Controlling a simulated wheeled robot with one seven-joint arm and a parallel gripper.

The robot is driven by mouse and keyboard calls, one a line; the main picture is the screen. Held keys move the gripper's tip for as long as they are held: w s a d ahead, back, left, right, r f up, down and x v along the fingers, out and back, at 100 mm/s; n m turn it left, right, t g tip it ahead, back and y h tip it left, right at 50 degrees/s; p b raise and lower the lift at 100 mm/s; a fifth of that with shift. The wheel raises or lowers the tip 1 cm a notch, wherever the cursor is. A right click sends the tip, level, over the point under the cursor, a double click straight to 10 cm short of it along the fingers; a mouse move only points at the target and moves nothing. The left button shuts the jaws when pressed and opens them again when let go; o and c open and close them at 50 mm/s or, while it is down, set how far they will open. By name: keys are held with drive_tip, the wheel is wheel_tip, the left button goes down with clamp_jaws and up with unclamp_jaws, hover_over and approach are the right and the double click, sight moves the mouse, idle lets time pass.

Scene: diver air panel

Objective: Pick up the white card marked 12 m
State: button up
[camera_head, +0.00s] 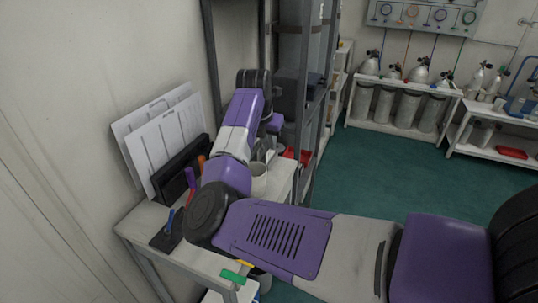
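I cannot make out a white card marked 12 m in the head view. My purple and white arm reaches across the picture and over a narrow bench (140,222) at the left wall. My gripper (266,152) seems to hang at the arm's far end, above the back of the bench near a pale cup (259,180). My forearm hides much of it, and its fingers are too small to read. I cannot see anything held.
White printed sheets (168,140) stand in a dark holder (178,172) against the wall. Pens and a dark pad (166,238) lie in front. A grey shelf rack (310,100) stands behind the bench. Cylinders (410,108) line the far wall; green floor (385,170) is clear.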

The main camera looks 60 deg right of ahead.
sight(271, 155)
drive_tip(key=shift+x, duration=1.95)
clamp_jaws()
